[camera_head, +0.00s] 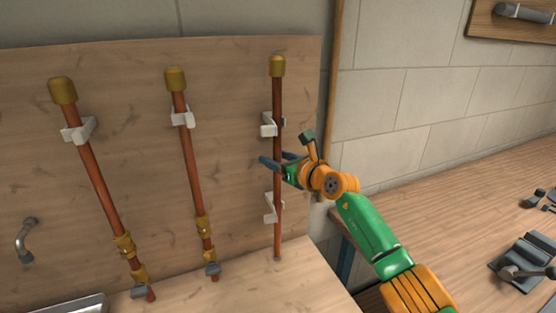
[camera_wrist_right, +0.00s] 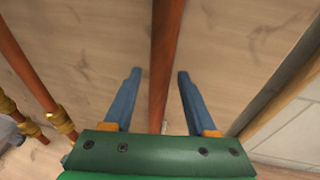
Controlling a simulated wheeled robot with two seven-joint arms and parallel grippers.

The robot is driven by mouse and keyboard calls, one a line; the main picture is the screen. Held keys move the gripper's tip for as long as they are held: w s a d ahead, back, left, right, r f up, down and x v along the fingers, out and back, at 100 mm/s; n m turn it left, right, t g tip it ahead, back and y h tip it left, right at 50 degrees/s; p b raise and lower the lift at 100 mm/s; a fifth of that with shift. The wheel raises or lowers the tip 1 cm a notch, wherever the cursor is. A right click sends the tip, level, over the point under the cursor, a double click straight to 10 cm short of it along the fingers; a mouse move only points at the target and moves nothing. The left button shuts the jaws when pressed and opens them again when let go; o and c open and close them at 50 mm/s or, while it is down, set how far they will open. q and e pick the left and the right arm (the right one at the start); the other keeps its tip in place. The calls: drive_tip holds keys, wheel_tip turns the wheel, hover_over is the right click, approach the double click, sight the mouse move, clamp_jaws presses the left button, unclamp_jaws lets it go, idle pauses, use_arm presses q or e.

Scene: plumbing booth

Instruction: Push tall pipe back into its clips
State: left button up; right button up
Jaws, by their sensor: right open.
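The tall copper pipe (camera_head: 277,90) with a brass cap stands upright at the right end of the wooden back panel. An upper white clip (camera_head: 268,130) and a lower white clip (camera_head: 270,208) are at its left side. The lower clip looks beside the pipe rather than around it; I cannot tell how the upper one meets it. My right gripper (camera_head: 274,160) is open at the pipe, between the two clips in height. In the right wrist view the pipe (camera_wrist_right: 166,50) runs between the spread blue fingers (camera_wrist_right: 159,74), with gaps at both sides. My left gripper is not in view.
Two more capped copper pipes, the middle one (camera_head: 187,150) and the left one (camera_head: 97,180), lean on the panel with brass fittings low down. A wall tap (camera_head: 26,240) is at far left. A wooden bench (camera_head: 450,205) with a vise (camera_head: 525,262) is at right.

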drive_tip(key=shift+s+d+r, duration=0.1)
drive_tip(key=shift+s+d, duration=0.25)
drive_tip(key=shift+s, duration=0.15)
drive_tip(key=b+v, duration=0.2)
drive_tip(key=v, duration=0.3)
drive_tip(key=shift+s+d, duration=0.15)
drive_tip(key=shift+s, duration=0.2)
